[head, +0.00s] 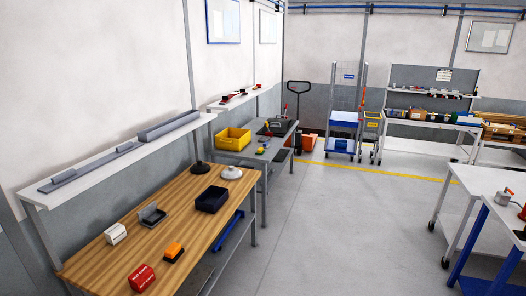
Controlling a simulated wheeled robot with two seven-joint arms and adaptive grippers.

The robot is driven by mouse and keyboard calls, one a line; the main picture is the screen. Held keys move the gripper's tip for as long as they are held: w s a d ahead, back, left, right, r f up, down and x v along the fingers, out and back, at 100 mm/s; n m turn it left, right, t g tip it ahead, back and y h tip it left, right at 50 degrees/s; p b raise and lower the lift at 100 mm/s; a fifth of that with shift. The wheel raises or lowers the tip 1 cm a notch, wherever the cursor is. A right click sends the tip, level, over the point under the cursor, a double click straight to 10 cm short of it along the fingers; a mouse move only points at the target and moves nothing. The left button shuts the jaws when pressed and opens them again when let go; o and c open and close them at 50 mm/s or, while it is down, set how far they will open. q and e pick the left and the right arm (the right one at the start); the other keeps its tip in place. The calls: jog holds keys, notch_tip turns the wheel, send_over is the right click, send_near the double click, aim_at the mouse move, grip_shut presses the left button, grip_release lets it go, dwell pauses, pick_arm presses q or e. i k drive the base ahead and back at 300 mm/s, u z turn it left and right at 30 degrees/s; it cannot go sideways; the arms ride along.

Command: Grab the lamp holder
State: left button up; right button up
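The wooden workbench (150,215) stands at the left in the head view. No item is plainly marked as the lamp holder. A black round base with a short upright stem (200,168) sits at the bench's far end and could be it. A white, disc-like piece with a small top (231,173) sits to its right, apart from it; it could be a lamp part. Neither of my grippers is in view, so their state does not show.
On the bench are a black bin (212,199), an open grey case (152,215), a white box (115,233), an orange-black item (174,251) and a red box (142,278). A shelf (100,172) runs above its back. The floor (345,225) to the right is clear.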

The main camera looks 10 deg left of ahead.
aim_at(150, 216)
jog(key=i, duration=2.85)
jog(key=u, duration=2.15)
